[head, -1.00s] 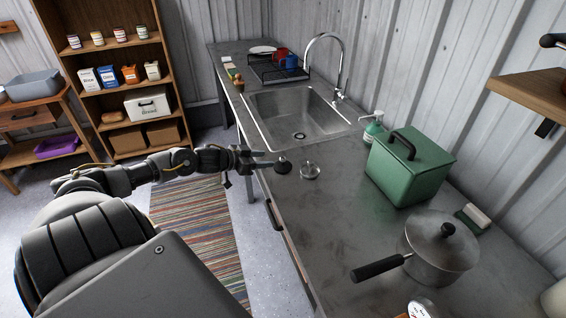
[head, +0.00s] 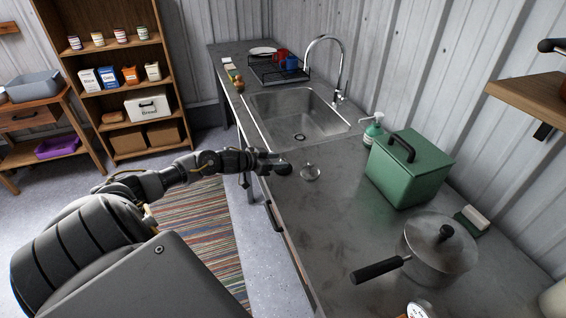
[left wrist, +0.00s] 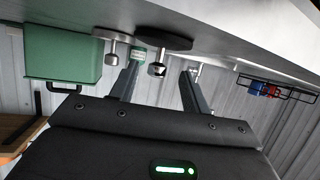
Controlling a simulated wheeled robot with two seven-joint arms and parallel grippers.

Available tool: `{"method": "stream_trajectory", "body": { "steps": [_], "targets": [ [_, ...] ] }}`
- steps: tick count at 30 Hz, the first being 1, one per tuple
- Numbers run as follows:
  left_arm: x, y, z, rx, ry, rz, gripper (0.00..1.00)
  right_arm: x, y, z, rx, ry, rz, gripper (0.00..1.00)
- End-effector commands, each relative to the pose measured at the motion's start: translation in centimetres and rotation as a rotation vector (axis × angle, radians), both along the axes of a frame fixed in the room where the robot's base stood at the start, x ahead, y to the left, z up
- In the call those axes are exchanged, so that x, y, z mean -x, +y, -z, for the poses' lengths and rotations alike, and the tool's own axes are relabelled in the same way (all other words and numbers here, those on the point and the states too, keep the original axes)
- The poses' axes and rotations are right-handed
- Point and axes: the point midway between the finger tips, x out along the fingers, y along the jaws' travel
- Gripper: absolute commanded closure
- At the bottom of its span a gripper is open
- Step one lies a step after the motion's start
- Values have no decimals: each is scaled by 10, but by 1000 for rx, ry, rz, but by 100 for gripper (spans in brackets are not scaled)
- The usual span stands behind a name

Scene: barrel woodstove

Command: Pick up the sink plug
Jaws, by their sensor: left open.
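A dark round plug (head: 283,168) with a small knob lies on the metal counter near its front edge, just in front of the sink. Beside it is a silver disc with a knob (head: 310,172). My left gripper (head: 273,161) is at the dark plug, partly covering it from the head camera. In the upside-down left wrist view, the open fingers (left wrist: 161,68) point at the dark plug (left wrist: 157,44); its knob appears between the fingertips, with no visible contact. The silver disc (left wrist: 112,34) sits just outside one finger. My right gripper is not seen.
The sink basin (head: 297,112) with its tall faucet (head: 341,70) lies beyond. A green box (head: 408,168), a soap bottle (head: 373,130) and a saucepan (head: 438,247) stand to the right. The counter between the discs and the saucepan is clear.

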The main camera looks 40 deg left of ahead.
Motion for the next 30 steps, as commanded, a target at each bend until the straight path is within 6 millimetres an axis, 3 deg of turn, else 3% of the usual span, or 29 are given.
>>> {"method": "stream_trajectory", "body": {
  "steps": [4, 9, 18, 27, 30],
  "targets": [
    [-20, -10, 3, 4, -3, 0, 53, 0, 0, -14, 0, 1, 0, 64],
    [-36, -14, 13, 1, -2, 0, 53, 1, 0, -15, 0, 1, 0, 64],
    [-39, -15, 16, 1, -1, 1, 53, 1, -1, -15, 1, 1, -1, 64],
    [-38, -15, 16, 1, -1, 1, 92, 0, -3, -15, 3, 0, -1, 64],
    [-38, -15, 16, 1, -1, 1, 100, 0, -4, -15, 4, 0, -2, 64]
  ]
}}
